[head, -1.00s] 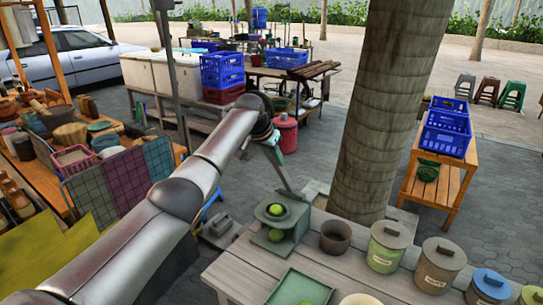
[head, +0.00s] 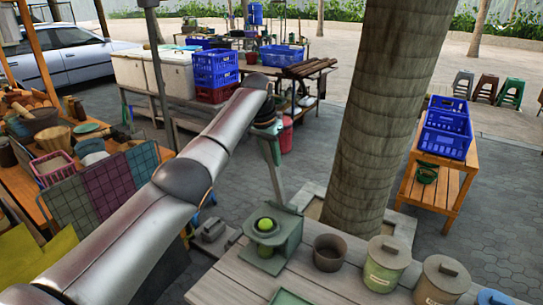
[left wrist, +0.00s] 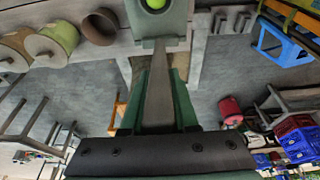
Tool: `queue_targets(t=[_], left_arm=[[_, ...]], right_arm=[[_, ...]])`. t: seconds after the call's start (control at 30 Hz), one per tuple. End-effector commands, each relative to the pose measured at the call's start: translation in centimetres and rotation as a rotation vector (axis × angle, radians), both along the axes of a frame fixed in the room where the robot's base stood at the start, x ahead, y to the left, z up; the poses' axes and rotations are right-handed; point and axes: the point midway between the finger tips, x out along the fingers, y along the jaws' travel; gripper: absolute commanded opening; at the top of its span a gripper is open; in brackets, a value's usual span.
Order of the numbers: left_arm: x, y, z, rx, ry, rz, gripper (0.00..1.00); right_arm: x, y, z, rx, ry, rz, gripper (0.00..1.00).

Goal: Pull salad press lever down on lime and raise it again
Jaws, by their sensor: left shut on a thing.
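The grey-green salad press (head: 287,236) stands at the left corner of the wooden table. A bright green lime (head: 265,224) sits in its round cup. The lime also shows at the top of the left wrist view (left wrist: 156,3). The press lever (head: 275,172) is raised and slopes up and away from the press. My left gripper (head: 268,142) is at the lever's upper end. In the left wrist view its green fingers (left wrist: 160,80) are shut on the grey lever bar (left wrist: 158,95), one on each side. My right gripper is out of view.
A brown pot (head: 329,252) and lidded canisters (head: 385,262) stand right of the press. A green tray (head: 290,298) lies in front, cut off by the frame. A thick trunk (head: 385,110) rises behind the table. The air around the lever looks clear.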

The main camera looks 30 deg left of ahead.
Motion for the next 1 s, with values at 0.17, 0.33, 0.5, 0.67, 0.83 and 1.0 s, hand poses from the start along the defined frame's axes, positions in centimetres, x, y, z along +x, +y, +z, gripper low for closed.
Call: queue_targets(t=[0.17, 0.33, 0.5, 0.67, 0.83, 1.0], left_arm=[[0.3, -0.1, 0.5, 0.0, -0.016, -0.001, 0.34], [0.2, -0.1, 0.3, 0.0, -0.011, -0.001, 0.53], [0.1, 0.0, 0.2, 0.0, -0.008, -0.001, 0.57], [0.1, 0.0, 0.4, 0.0, -0.007, -0.001, 0.57], [-0.5, 0.0, 2.3, -0.001, -0.012, 0.0, 0.57], [-1.6, 0.1, 6.0, -0.001, -0.013, -0.001, 0.57]], right_arm=[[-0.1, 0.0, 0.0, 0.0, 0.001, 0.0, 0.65], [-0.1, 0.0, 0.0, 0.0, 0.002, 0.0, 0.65], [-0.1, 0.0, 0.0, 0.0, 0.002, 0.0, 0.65], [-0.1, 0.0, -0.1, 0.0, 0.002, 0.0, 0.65], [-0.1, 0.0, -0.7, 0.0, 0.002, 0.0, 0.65], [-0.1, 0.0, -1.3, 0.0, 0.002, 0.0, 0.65]])
